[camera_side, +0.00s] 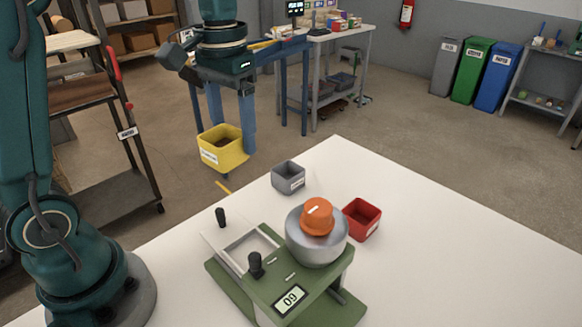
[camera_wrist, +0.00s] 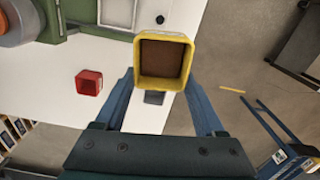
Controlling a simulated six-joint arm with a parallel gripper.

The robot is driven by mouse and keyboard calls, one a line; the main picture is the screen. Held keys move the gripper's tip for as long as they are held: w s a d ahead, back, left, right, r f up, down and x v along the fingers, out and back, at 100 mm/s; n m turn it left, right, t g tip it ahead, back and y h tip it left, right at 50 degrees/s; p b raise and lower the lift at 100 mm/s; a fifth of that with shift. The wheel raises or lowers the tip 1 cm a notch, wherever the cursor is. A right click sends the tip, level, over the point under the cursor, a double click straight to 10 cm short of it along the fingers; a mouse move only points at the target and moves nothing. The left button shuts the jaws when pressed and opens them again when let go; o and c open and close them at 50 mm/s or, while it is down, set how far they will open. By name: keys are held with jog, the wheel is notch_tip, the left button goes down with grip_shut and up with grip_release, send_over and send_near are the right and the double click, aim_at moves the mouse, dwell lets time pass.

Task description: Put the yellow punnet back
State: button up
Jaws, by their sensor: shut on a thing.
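The yellow punnet (camera_side: 222,158) has a white label on its side. It hangs in the air just beyond the far left edge of the white table in the side view. My gripper (camera_side: 234,128) is shut on it, with blue fingers at its sides. In the wrist view the punnet (camera_wrist: 141,80) sits between the fingers of my gripper (camera_wrist: 162,82), its open top and brown inside showing. I cannot tell whether the brown is contents or the floor of the punnet.
On the white table (camera_side: 440,255) stand a grey punnet (camera_side: 288,178), a red punnet (camera_side: 362,219) and a green scale (camera_side: 300,275). Its metal bowl (camera_side: 317,248) holds an orange thing (camera_side: 317,216). The table's right side is clear. A yellow strip (camera_wrist: 232,90) lies beyond the table edge.

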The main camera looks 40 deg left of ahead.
jog(key=w+d+f+n, duration=0.1)
jog(key=w+f+n, duration=0.2)
jog(key=w+n, duration=0.1)
jog(key=w+d+f+n, duration=0.2)
jog(key=w+f+n, duration=0.2)
jog(key=w+n, duration=0.1)
jog(key=w+d+f+n, duration=0.2)
jog(key=w+f+n, duration=0.1)
jog(key=n, duration=0.4)
jog(key=shift+w+d+f, duration=0.15)
jog(key=shift+w+f, duration=0.05)
jog(key=shift+w, duration=0.2)
jog(key=shift+w+d+f, duration=0.1)
jog(key=shift+w+f, duration=0.05)
jog(key=shift+w, duration=0.25)
jog(key=shift+d+f+n, duration=0.1)
jog(key=shift+f+n, duration=0.2)
jog(key=shift+f, duration=1.45)
jog(key=shift+f, duration=0.75)
jog(key=o, duration=1.4)
jog(key=shift+o, duration=0.2)
jog(key=shift+w+r, duration=0.1)
